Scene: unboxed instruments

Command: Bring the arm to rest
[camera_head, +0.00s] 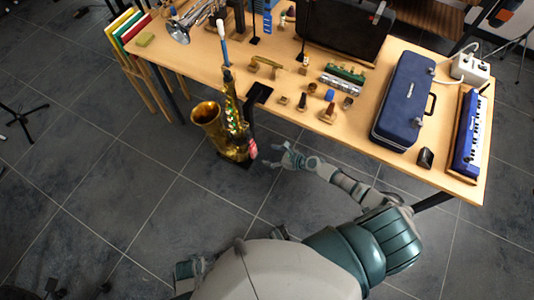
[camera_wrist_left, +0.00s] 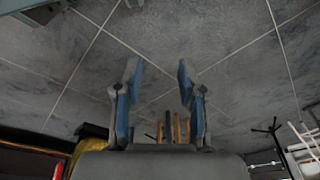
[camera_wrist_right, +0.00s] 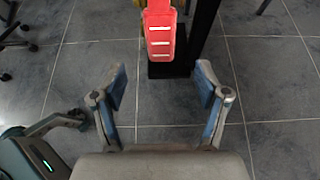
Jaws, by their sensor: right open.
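My right arm reaches forward from my body, below the table's front edge in the head view. Its gripper (camera_head: 274,156) is open and empty, just right of the saxophone stand's lower part. In the right wrist view the two fingers of the right gripper (camera_wrist_right: 161,80) stand wide apart with only floor between them. A red slotted piece (camera_wrist_right: 160,38) hangs beyond the fingertips, apart from them. In the left wrist view my left gripper (camera_wrist_left: 159,76) is also open and empty over the grey tiles. I cannot make out the left gripper in the head view.
A wooden table (camera_head: 190,68) carries a blue case (camera_head: 404,100), a small blue keyboard (camera_head: 468,135), a trumpet (camera_head: 183,30) and small instruments. A golden saxophone (camera_head: 212,118) stands before its front edge, close to my right gripper. The tiled floor (camera_head: 110,180) at left is mostly clear.

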